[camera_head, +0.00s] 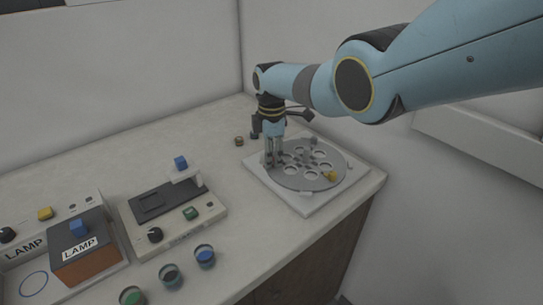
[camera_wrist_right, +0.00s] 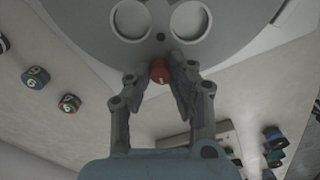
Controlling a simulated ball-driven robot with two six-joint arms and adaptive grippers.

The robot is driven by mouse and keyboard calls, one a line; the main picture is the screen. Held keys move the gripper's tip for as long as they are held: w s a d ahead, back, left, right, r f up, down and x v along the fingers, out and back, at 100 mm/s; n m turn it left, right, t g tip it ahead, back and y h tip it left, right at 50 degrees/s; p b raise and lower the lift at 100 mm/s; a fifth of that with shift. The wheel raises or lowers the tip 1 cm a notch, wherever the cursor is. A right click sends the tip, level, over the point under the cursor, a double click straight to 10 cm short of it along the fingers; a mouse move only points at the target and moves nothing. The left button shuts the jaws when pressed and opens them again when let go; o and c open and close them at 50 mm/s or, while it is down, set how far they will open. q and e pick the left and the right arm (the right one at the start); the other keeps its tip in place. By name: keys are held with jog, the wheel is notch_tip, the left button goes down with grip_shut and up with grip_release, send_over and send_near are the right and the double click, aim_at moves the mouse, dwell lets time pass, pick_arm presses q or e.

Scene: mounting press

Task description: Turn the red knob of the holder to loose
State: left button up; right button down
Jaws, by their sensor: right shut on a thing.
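The holder is a round grey disc with several round holes (camera_head: 321,185) on a white square base at the right end of the counter. Its underside or rim fills the top of the right wrist view (camera_wrist_right: 75,20). The red knob (camera_wrist_right: 160,71) sits at the disc's edge, between my right fingertips. My right gripper (camera_head: 272,162) points down at the disc's left edge and is shut on the red knob; it also shows in the right wrist view (camera_wrist_right: 161,80). In the head view the gripper hides the knob. My left gripper is not in view.
A yellow piece (camera_head: 331,176) is on the disc's near side. A small jar (camera_head: 239,141) stands behind left. Several jars (camera_head: 205,256) stand at the front. A grey device (camera_head: 170,205) and a lamp box (camera_head: 85,250) are at left. A wall closes the right side.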

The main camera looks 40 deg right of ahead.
jog(key=n, duration=1.1)
jog(key=shift+s, duration=0.1)
jog(key=shift+n, duration=2)
jog(key=c, duration=1.2)
grip_release()
jog(key=shift+r, duration=0.1)
